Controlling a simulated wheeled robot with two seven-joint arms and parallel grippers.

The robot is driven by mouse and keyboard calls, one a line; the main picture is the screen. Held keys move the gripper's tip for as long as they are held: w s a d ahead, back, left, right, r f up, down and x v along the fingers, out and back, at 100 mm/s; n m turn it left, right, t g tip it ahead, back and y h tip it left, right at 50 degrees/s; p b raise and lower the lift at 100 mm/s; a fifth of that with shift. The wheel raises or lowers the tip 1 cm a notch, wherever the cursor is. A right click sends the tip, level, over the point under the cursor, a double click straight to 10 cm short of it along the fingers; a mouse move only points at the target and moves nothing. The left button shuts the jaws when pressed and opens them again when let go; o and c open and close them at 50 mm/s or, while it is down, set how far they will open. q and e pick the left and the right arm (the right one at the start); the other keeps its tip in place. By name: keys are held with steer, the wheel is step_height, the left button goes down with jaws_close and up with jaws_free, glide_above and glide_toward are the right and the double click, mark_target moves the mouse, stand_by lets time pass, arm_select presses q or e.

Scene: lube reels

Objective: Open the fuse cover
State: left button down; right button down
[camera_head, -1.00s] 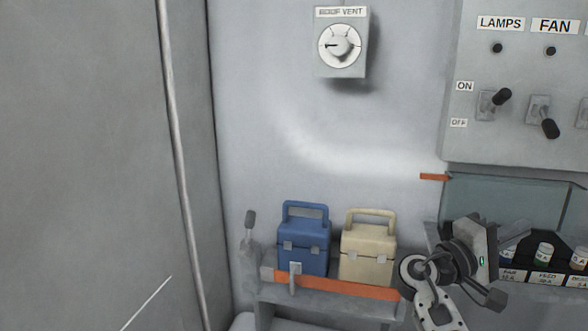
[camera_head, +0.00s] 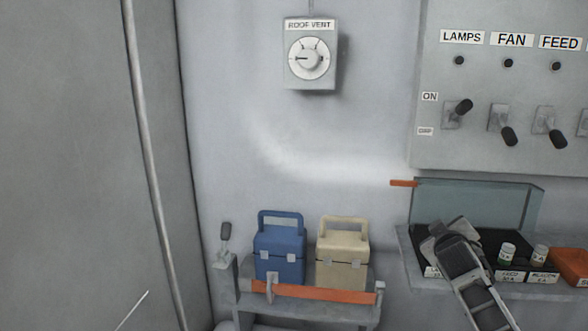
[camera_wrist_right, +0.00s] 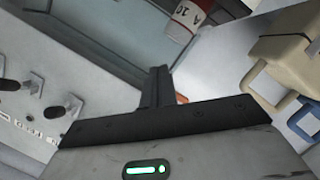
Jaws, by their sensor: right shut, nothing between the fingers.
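The fuse cover (camera_head: 490,203) is a clear teal panel. It stands upright along the back of the black fuse tray (camera_head: 520,270), with an orange tab (camera_head: 403,183) at its upper left. The fuses below it are exposed. My right gripper (camera_head: 442,230) is in front of the cover's left part, over the tray's left end, hiding some of it. In the right wrist view its fingers (camera_wrist_right: 158,86) are shut and empty, with the teal panel (camera_wrist_right: 95,30) beyond them. I cannot tell whether they touch it. My left gripper is not in view.
A blue box (camera_head: 279,245) and a cream box (camera_head: 342,250) stand on a shelf behind an orange bar (camera_head: 315,292). A switch panel (camera_head: 500,80) is above the cover. An orange bin (camera_head: 570,265) sits right of the tray.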

steer(key=w+a+r+m+t+y, duration=0.2)
steer(key=a+y, duration=0.3)
steer(key=a, duration=0.1)
steer(key=s+a+f+g+y, duration=0.1)
steer(key=s+a+f+y, duration=0.1)
steer(key=s+a+f, duration=0.6)
steer(key=s+a+f+g+y, duration=0.2)
steer(key=s+a+f, duration=0.6)
steer(key=s+f, duration=0.5)
steer(key=s, duration=0.4)
steer(key=shift+s+a+f+n+g, duration=0.15)
steer(key=shift+s+n+g, duration=0.15)
steer(key=shift+s+n, duration=0.1)
steer(key=c, duration=1.8)
jaws_free()
steer(key=shift+m+g+y, duration=0.4)
steer(key=shift+g+y, duration=0.2)
steer(key=shift+g, duration=0.2)
steer(key=s+a, duration=0.1)
steer(key=s, duration=0.3)
steer(key=s+a, duration=0.1)
steer(key=s, duration=0.2)
steer(key=s+a, duration=0.2)
steer(key=s, duration=0.2)
steer(key=shift+s+f, duration=0.25)
steer(key=shift+s, duration=0.05)
steer(key=o, duration=0.4)
steer(key=shift+s+a, duration=0.1)
steer(key=shift+s, duration=0.1)
